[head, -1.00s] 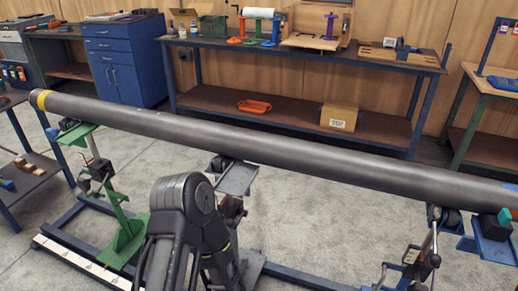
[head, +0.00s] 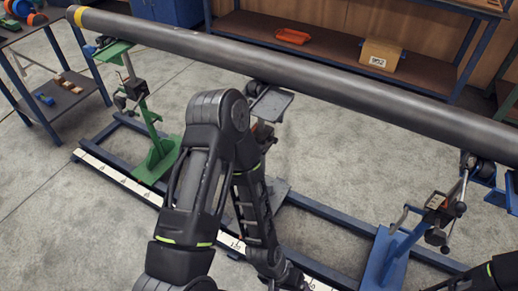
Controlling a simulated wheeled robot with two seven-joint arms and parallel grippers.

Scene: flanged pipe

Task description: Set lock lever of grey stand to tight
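The grey stand (head: 271,104) is under the middle of the long pipe (head: 300,78). Its grey top plate shows, and part of its foot (head: 277,191) rests by the floor rail. My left arm crosses in front of its post, so most of the post is hidden and I cannot make out its lock lever or the lever's setting. My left arm bends at an elbow above and runs down to the bottom edge; its gripper is not visible. Only a piece of my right arm shows at the bottom right corner, without its gripper.
A green stand (head: 157,155) is at the left and a blue stand (head: 388,256) with levers at the right, both along the blue floor rail (head: 335,222). A side table (head: 62,97) is at far left; a bench shelf (head: 335,50) is behind. Open floor lies front left.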

